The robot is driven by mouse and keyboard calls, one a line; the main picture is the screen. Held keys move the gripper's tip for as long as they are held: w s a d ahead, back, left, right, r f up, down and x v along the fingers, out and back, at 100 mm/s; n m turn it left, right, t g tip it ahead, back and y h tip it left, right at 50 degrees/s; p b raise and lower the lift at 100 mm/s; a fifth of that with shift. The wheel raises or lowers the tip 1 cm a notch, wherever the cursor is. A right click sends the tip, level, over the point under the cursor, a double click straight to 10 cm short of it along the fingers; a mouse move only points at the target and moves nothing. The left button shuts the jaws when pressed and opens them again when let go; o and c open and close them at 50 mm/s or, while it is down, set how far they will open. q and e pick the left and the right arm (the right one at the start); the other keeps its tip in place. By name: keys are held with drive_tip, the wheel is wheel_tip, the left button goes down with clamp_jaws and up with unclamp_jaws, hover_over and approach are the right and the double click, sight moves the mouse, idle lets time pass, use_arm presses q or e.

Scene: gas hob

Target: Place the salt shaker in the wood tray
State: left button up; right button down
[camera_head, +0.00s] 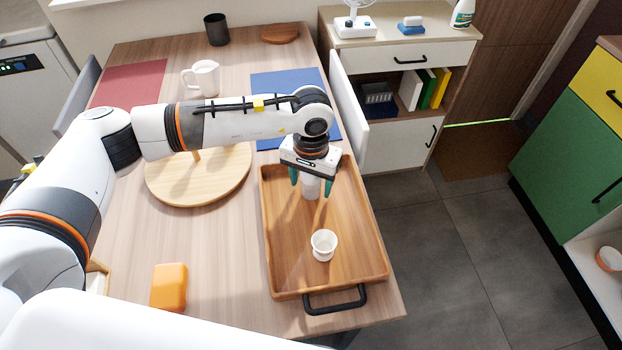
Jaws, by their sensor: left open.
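The wood tray (282,270) lies near the right edge of the table, with a black handle at its front end. A small pale shaker (311,188), which looks like the salt shaker, is upright at the tray's far part. My left gripper (311,186) points down over the tray, its teal fingers apart on either side of the shaker. The gripper body hides the shaker's top. I cannot tell whether its base touches the tray floor. My right gripper is not in view.
A small white cup (323,245) stands in the tray, nearer the front. A round wooden board (215,180) and an orange block (169,287) are to the left. A white pitcher (203,78), dark cup (216,30) and blue mat (272,82) are farther back.

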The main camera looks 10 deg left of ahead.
use_arm(q)
wheel_tip(320, 180, up, 12)
drive_tip(key=shift+r+b, duration=0.15)
drive_tip(key=shift+b, duration=0.3)
idle(0.4)
